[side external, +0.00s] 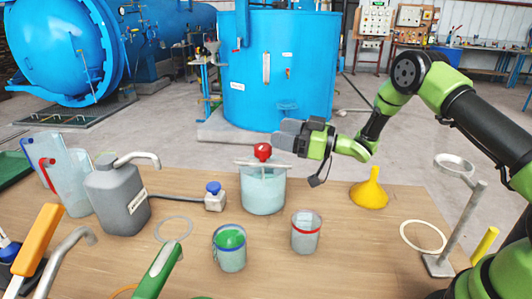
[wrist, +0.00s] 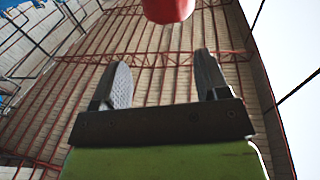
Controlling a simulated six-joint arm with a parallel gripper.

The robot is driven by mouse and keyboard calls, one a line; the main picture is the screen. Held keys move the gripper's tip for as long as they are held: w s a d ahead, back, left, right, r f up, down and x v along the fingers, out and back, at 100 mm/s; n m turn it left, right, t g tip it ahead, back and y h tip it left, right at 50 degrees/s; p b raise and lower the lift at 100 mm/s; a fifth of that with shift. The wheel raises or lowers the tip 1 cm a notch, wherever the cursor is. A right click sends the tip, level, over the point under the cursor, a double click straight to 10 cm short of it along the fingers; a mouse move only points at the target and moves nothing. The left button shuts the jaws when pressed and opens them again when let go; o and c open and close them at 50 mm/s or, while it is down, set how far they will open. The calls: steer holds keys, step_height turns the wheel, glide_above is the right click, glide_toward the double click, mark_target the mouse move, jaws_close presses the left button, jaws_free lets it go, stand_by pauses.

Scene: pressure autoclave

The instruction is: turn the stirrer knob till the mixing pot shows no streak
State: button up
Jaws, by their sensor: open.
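The mixing pot (side external: 263,192) is a pale blue-green translucent vessel on the wooden table, with a bar across its top. The red stirrer knob (side external: 263,151) stands on top of it at the middle. No streak can be made out in the pot at this size. My gripper (side external: 284,136) is just right of the knob and slightly higher in the side view, its fingers pointing left. In the wrist view its two grey fingers (wrist: 163,78) are apart with nothing between them. The red knob (wrist: 168,9) shows beyond the fingertips, cut off by the top edge.
A blue-topped switch box (side external: 215,198) stands left of the pot, by a grey canister (side external: 117,196). In front are a green-filled cup (side external: 230,255) and a red-banded cup (side external: 305,235). A yellow funnel (side external: 369,190) and a ring stand (side external: 460,225) are at right.

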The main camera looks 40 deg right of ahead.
mark_target(270, 152)
steer(key=a+m+h, duration=0.1)
steer(key=a+r+t+h, duration=0.1)
steer(key=r+m+h, duration=0.1)
steer(key=shift+w+a+r+m+t+h, duration=0.2)
steer(key=shift+w+a+m+t+h, duration=0.1)
steer(key=shift+a+t+h, duration=0.1)
steer(key=f+h, duration=0.1)
steer(key=f, duration=0.1)
steer(key=f+m+h, duration=0.1)
steer(key=f, duration=0.1)
steer(key=f+h, duration=0.1)
steer(key=f, duration=0.1)
steer(key=shift+s+a+f+m, duration=0.25)
steer(key=shift+s+f+m, duration=0.05)
steer(key=shift+f+m, duration=0.1)
steer(key=shift+x, duration=1)
steer(key=shift+w+a+r, duration=0.1)
steer(key=shift+w+r, duration=0.1)
steer(key=shift+w, duration=0.35)
steer(key=c, duration=0.9)
